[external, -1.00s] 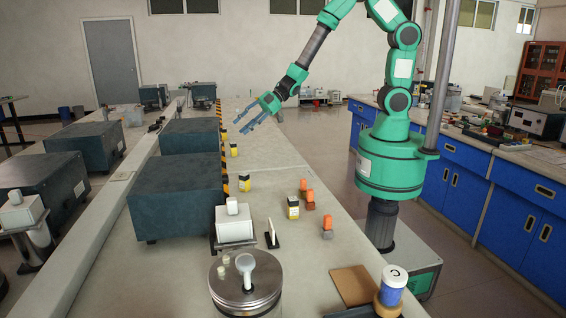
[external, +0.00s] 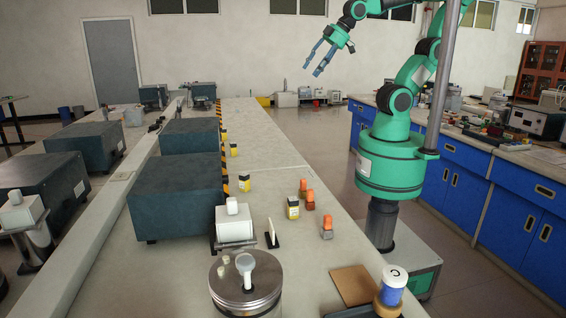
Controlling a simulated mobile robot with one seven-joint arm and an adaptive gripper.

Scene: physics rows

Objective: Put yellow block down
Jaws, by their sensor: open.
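My gripper (external: 315,64) is open and empty, raised high above and to the right of the bench. Its fingers point down and left, clear of all blocks.
Two orange-and-brown pieces, one nearer (external: 327,227) and one farther (external: 309,199), stand right of the nearest yellow block. Dark boxes (external: 178,197) line the bench's left side. A metal canister (external: 245,287) stands in front. The far bench surface (external: 258,135) is clear.

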